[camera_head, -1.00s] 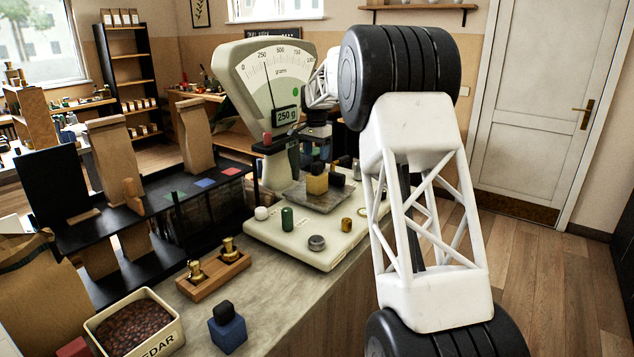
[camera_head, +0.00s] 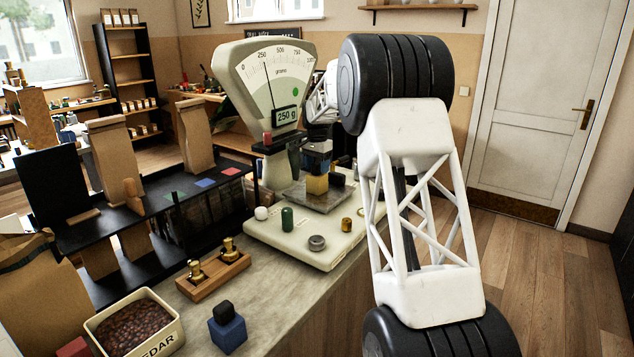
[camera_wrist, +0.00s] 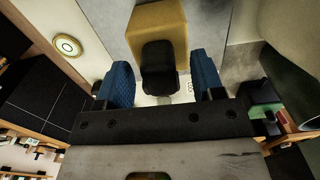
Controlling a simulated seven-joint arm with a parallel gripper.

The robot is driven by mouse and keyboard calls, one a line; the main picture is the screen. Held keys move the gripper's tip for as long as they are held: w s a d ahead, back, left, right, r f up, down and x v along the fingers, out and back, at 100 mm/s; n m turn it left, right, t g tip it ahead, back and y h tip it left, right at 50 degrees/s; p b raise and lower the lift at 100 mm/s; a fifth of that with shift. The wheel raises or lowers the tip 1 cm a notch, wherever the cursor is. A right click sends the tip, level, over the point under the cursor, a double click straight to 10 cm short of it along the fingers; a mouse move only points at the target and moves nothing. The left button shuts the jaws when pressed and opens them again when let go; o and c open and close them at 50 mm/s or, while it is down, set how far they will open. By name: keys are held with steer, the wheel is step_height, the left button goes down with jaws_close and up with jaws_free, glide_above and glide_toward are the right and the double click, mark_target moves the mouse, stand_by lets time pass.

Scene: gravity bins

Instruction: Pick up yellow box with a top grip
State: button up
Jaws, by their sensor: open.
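The yellow box (camera_head: 317,184) with a black knob on top sits on the grey weighing plate (camera_head: 327,200) of the scale. In the wrist view the yellow box (camera_wrist: 158,30) and its black knob (camera_wrist: 159,58) show from above. My gripper (camera_head: 318,158) is just above the box. In the wrist view its two blue finger pads (camera_wrist: 164,82) are apart, one on each side of the knob in the picture. Nothing shows between the pads pressed by them. The black knob is mostly hidden behind my gripper in the head view.
The tall scale (camera_head: 262,75) with its dial stands close behind the plate. A dark block (camera_head: 337,177) lies beside the box.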

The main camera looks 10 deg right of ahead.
steer(key=shift+c, duration=0.4)
jaws_close()
stand_by(0.4)
